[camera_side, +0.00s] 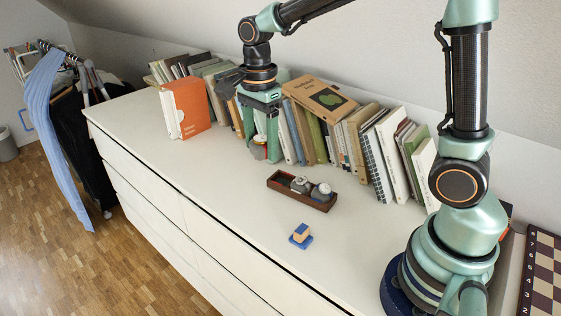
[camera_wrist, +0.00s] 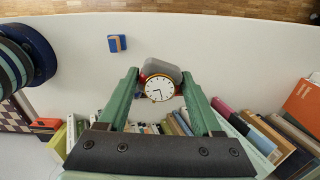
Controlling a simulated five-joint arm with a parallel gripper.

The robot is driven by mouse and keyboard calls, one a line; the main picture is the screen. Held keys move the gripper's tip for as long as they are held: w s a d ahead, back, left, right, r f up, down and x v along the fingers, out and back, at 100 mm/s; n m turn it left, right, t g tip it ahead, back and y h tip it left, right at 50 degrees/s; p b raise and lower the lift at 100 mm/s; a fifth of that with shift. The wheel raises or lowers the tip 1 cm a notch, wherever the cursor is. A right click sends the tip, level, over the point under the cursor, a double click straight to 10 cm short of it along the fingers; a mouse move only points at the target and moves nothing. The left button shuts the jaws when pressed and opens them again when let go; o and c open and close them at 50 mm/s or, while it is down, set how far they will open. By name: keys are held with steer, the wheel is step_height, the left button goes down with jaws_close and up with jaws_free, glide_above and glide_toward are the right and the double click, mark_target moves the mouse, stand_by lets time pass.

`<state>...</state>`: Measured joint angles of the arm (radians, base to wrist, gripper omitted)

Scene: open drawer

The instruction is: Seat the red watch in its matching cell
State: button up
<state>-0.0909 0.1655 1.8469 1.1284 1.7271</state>
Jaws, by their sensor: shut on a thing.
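In the side view my gripper (camera_side: 266,143) holds the red watch (camera_side: 257,152) in front of the row of books, left of and behind the tray. A dark brown tray (camera_side: 312,202) lies on the dresser top. Two watches on grey cushions (camera_side: 300,185) (camera_side: 321,192) sit in its middle and right parts. Its left end looks empty. The tray is not visible in the wrist view.
A blue and tan block (camera_side: 301,236) lies in front of the tray. Several books (camera_side: 340,140) stand along the wall behind, and an orange book (camera_side: 187,107) stands at the left. The white dresser top (camera_side: 215,175) is clear left of the tray.

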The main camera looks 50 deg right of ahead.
steer(key=shift+s+r+n, duration=0.1)
steer(key=shift+r+n, duration=0.2)
steer(key=shift+r, duration=0.25)
steer(key=shift+s+d+n, duration=0.15)
steer(key=shift+n, duration=0.35)
steer(key=s+d+n, duration=0.1)
steer(key=s+n, duration=0.1)
steer(key=n, duration=1.8)
glide_above(250, 191)
steer(key=shift+r, duration=0.1)
step_height(250, 191, down, 20)
steer(key=shift+r, duration=0.1)
